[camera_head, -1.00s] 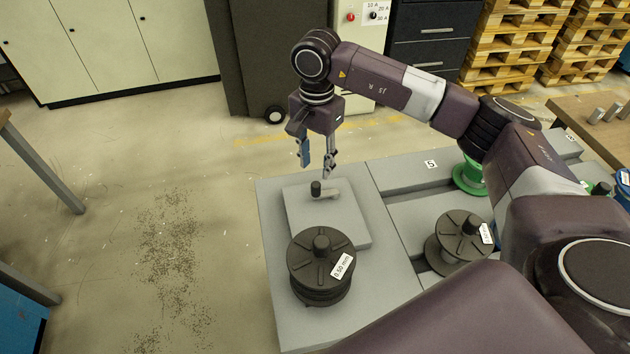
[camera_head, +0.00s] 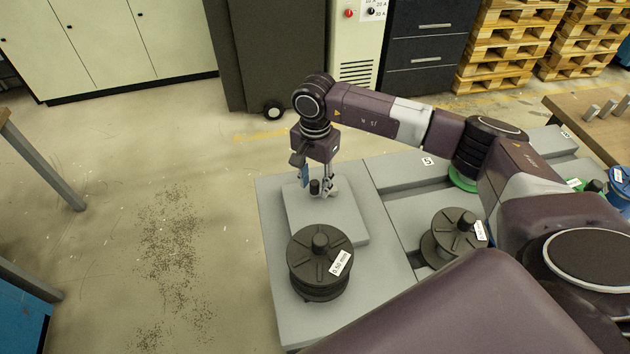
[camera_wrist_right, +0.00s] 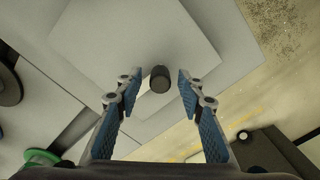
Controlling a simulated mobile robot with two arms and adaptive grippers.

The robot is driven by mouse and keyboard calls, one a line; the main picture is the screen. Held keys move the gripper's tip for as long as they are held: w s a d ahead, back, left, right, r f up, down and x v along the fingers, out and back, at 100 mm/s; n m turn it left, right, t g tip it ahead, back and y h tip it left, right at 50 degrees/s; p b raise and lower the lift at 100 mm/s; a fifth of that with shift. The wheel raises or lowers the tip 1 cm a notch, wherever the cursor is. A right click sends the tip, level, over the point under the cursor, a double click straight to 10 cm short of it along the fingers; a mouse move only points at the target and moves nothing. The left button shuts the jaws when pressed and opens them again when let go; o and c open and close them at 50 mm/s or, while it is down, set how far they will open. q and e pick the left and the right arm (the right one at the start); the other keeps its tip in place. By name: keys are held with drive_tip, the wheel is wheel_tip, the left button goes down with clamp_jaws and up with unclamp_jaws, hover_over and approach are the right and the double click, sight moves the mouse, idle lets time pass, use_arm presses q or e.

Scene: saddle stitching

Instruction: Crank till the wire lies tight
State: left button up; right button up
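The crank's dark knob (camera_head: 315,187) stands on a small grey arm above a square light-grey block (camera_head: 340,222). My right gripper (camera_head: 314,186) is lowered to the knob, fingers open on either side. In the right wrist view the knob (camera_wrist_right: 160,78) sits between the two blue finger pads, with a gap to each. A dark spool marked 0.50 mm (camera_head: 320,262) stands just in front of the block. I cannot make out any wire. My left gripper is not in view.
A second dark spool (camera_head: 455,232) stands on the grey bench (camera_head: 378,270) to the right. A green spool (camera_head: 464,178) is partly hidden behind my right arm. A blue spool (camera_head: 620,188) is at the right edge. Open floor lies left of the bench.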

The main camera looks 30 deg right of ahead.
clamp_jaws()
